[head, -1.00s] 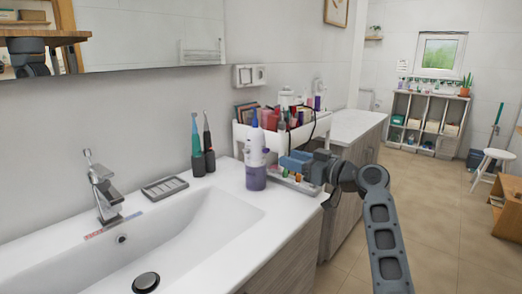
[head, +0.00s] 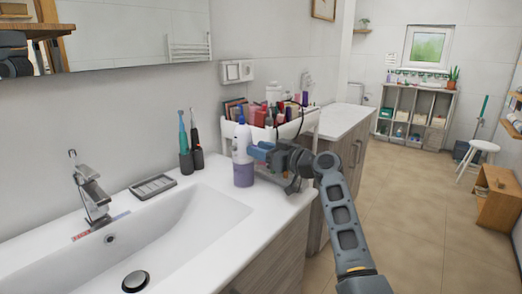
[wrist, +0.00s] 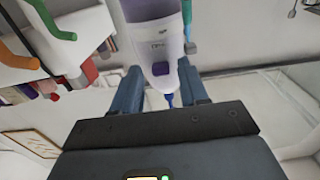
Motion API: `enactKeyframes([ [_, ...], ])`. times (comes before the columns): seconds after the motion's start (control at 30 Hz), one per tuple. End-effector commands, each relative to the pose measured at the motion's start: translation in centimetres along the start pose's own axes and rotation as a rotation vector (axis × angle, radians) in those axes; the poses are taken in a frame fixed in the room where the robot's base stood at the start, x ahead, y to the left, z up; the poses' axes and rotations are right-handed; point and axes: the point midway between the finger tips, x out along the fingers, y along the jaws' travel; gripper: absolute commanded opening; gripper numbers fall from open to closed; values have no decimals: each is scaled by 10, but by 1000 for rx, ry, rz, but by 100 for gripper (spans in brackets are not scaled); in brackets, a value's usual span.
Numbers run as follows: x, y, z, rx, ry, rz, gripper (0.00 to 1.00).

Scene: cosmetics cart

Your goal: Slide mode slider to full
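A white and purple oral-care device with a narrow nozzle (head: 242,165) stands upright on the sink counter near its right end. It fills the upper middle of the wrist view (wrist: 155,35), with a small purple control (wrist: 160,69) on its white body. I cannot tell whether that control is the mode slider, or read its setting. My gripper (head: 257,152) is at the device's right side, level with its upper body. In the wrist view its blue fingers (wrist: 161,84) are apart, one on each side of the device's upper end, with no clear contact.
A white organizer (head: 300,127) full of cosmetics stands behind my gripper. Two electric toothbrushes (head: 190,155) and a grey soap tray (head: 153,186) are left of the device, beside the sink basin (head: 190,225).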

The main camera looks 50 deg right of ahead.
Motion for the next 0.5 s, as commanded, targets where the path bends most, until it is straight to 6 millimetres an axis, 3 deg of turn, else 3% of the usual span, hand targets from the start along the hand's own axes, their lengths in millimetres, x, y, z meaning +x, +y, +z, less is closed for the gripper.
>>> enactKeyframes([
  [0.43, 0, 0, 0, 0, 0, 0, 0],
  [0.5, 0, 0, 0, 0, 0, 0, 0],
])
